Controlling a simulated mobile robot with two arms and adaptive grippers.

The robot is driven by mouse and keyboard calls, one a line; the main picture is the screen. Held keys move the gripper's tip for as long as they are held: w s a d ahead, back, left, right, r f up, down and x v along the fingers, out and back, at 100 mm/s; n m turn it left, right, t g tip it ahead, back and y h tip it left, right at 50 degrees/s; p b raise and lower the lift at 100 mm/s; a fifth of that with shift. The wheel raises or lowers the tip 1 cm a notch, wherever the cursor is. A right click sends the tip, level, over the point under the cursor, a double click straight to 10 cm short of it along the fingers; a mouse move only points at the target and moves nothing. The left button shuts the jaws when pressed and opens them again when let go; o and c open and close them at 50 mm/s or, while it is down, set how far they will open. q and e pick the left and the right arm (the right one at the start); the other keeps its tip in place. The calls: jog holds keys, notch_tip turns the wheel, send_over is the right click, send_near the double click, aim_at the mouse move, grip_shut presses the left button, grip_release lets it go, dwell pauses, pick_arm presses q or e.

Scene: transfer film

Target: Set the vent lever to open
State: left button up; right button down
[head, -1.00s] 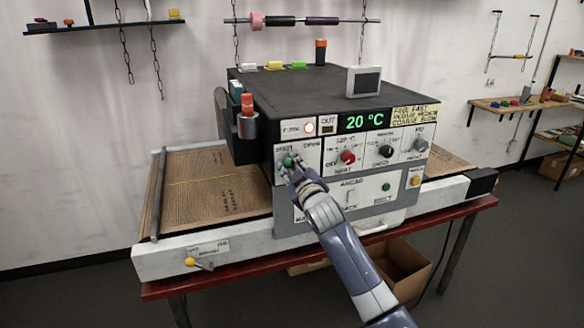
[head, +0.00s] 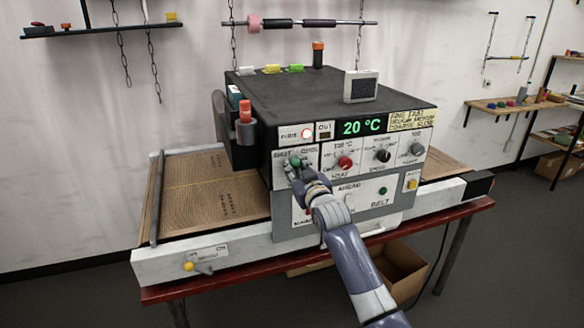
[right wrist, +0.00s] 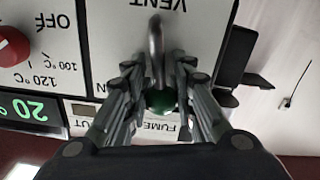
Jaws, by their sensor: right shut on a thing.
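The vent lever (head: 295,162) is a metal stem with a green ball knob on the machine's front panel, below the shut and open labels. In the right wrist view its green knob (right wrist: 162,103) sits between the fingers, and its stem runs toward the upside-down VENT lettering. The lever stands about upright, between the two labels. My right gripper (head: 297,168) is shut on the knob and hides part of the lever in the head view. The right wrist view shows its fingers (right wrist: 160,100) on both sides of the knob. My left gripper is not in view.
The red heat knob (head: 345,162) and black knob (head: 383,155) are just right of the lever. A red holder item (head: 245,108) is at the machine's left side.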

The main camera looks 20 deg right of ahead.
jog(key=shift+d+f+m+p, duration=0.25)
jog(key=shift+d+m, duration=0.35)
jog(key=shift+m, duration=0.75)
jog(key=shift+d+f+m+p, duration=0.25)
jog(key=shift+d+m, duration=0.4)
jog(key=shift+m, duration=0.75)
jog(key=shift+d+f+m+p, duration=0.25)
jog(key=shift+d+m, duration=0.35)
jog(key=shift+m, duration=0.75)
jog(key=c, duration=1.3)
grip_release()
jog(key=shift+c, duration=0.2)
jog(key=shift+s+d+r, duration=0.1)
jog(key=shift+r, duration=0.2)
jog(key=shift+s, duration=0.1)
